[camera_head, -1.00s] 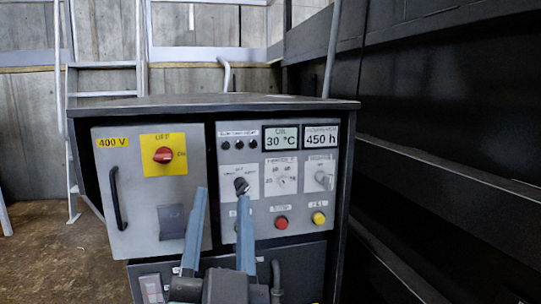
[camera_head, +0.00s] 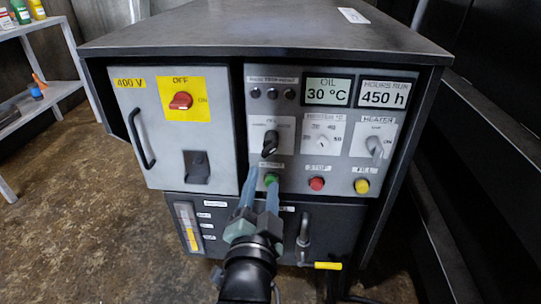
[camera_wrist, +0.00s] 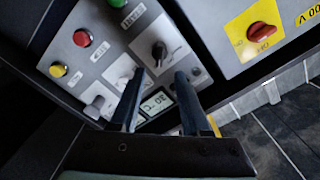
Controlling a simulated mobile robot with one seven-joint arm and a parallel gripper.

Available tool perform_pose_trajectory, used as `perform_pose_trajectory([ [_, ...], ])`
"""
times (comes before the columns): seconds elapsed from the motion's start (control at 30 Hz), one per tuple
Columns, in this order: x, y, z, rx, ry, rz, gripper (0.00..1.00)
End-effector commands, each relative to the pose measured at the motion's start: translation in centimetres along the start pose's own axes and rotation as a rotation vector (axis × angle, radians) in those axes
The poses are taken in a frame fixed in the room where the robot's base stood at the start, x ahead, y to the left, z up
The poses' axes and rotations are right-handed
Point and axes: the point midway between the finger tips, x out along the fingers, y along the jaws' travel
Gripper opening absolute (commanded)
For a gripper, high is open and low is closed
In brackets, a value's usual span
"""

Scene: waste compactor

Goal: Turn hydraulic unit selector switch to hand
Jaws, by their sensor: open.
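The selector switch (camera_head: 270,143) is a black knob on the grey control panel, below a row of small dark lamps. Its handle looks tilted from upright; the small position labels are too blurred to read. It also shows in the wrist view (camera_wrist: 159,50), just beyond my fingertips. My gripper (camera_head: 259,186) is open and empty, with its two blue-grey fingers in front of the panel, below the knob in the head view. In the wrist view my gripper (camera_wrist: 160,74) has the knob roughly in line with the gap between its fingers, apparently not touching.
Near the knob are a green button (camera_head: 271,180), a red stop button (camera_head: 316,184), a yellow button (camera_head: 362,186), a white dial (camera_head: 322,142) and the heater switch (camera_head: 375,147). A red main switch (camera_head: 181,101) is left. A shelf (camera_head: 36,110) stands at far left.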

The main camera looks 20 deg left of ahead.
Motion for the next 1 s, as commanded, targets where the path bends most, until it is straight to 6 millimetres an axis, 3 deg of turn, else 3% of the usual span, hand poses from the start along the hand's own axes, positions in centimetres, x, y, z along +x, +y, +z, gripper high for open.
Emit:
perform_pose_trajectory([
  [0.5,7.6,0.1,0.1,-0.001,0.002,-0.002,0.46],
  [0.7,8.9,0.0,0.0,0.0,0.001,-0.001,0.46],
  [1.0,9.2,0.0,-0.1,0.0,0.001,0.0,0.46],
])
